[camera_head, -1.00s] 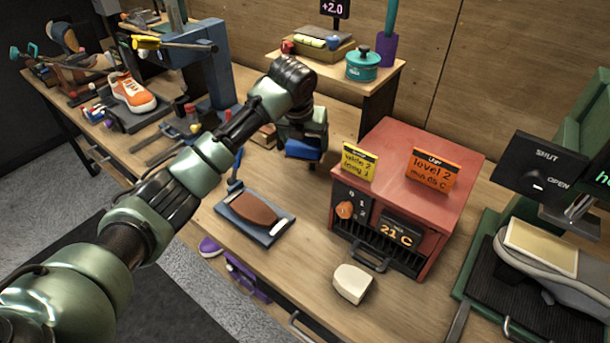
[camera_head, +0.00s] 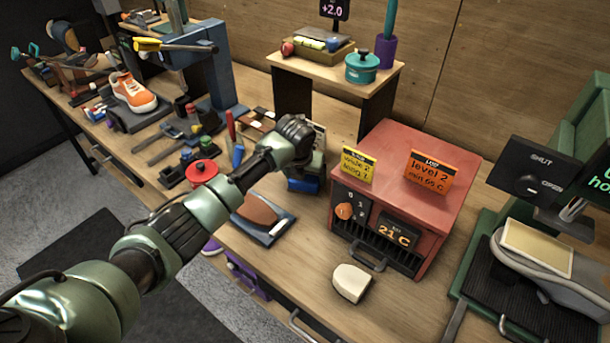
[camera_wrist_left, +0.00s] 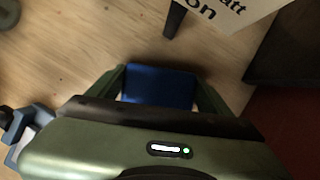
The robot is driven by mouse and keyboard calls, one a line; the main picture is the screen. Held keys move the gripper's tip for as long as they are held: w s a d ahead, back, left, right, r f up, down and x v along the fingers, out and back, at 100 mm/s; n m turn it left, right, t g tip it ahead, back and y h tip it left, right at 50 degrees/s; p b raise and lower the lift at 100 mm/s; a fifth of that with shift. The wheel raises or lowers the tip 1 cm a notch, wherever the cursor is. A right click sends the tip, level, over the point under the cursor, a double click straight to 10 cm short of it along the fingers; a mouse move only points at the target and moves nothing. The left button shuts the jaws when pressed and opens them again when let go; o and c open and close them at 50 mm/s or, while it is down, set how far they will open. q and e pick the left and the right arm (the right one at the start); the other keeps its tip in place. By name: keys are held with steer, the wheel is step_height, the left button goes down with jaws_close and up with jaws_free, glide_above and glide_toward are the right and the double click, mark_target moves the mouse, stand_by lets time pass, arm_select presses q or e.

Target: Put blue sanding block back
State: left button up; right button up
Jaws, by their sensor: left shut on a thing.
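The blue sanding block (camera_head: 304,186) is held in my left gripper (camera_head: 305,176), over the bench just left of the red oven. In the left wrist view the block (camera_wrist_left: 160,87) sits between the two green fingers of the left gripper (camera_wrist_left: 160,80), which are shut on its sides. The bench wood shows beyond it. I cannot tell whether the block touches the bench. My right gripper is not in view.
The red oven (camera_head: 424,175) stands close on the right of the gripper. A blue tray (camera_head: 278,228) with a brown sole lies in front. A white block (camera_head: 351,283) lies below the oven. A small raised shelf (camera_head: 350,82) stands behind. A red round object (camera_head: 201,172) is left.

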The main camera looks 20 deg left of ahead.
arm_select(q)
steer(key=o, duration=1.3)
steer(key=v, duration=1.2)
steer(key=shift+b, duration=0.35)
